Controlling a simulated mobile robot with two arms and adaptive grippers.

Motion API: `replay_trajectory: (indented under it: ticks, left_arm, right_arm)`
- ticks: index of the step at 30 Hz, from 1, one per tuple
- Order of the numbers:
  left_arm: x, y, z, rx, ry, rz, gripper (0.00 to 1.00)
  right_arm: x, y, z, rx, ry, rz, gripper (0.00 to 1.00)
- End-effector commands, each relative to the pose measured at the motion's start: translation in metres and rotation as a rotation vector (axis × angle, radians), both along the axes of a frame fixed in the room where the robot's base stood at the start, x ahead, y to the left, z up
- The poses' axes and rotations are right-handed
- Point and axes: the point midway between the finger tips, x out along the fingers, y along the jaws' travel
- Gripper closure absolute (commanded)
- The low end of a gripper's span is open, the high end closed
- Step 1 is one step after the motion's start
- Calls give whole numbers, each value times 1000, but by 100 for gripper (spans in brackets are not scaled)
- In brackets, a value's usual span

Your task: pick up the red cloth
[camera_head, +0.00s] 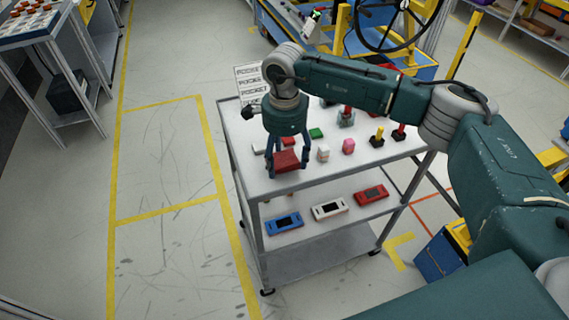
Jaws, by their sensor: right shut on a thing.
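The red cloth (287,160) is a small dark red folded block near the front left of the cart's white top shelf (240,150). My right gripper (288,168) points down over it with a blue-green finger on each side. It is shut on the red cloth. I cannot tell whether the cloth still touches the shelf. My left gripper does not show.
A white item (323,153), a pink item (348,146) and a green block (316,133) stand close by. Red and yellow-handled items sit farther right. The lower shelf holds blue (284,223), white (329,208) and red (370,194) devices. Floor left of the cart is clear.

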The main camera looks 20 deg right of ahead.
Motion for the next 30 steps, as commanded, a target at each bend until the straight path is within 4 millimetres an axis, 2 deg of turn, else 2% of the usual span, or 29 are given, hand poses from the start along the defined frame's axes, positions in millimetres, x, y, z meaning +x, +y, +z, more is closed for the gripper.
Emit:
replay_trajectory:
  ticks: [5,12,18,24,30]
  left_arm:
    - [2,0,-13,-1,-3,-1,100]
    - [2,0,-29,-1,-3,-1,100]
    - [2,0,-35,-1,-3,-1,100]
    - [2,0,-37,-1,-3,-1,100]
    - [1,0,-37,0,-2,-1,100]
  right_arm:
    - [2,0,38,0,-8,0,57]
    - [2,1,110,1,-7,-1,57]
    - [1,0,154,0,-5,0,57]
    - [0,0,176,0,-2,-1,57]
    - [0,0,181,0,-1,0,57]
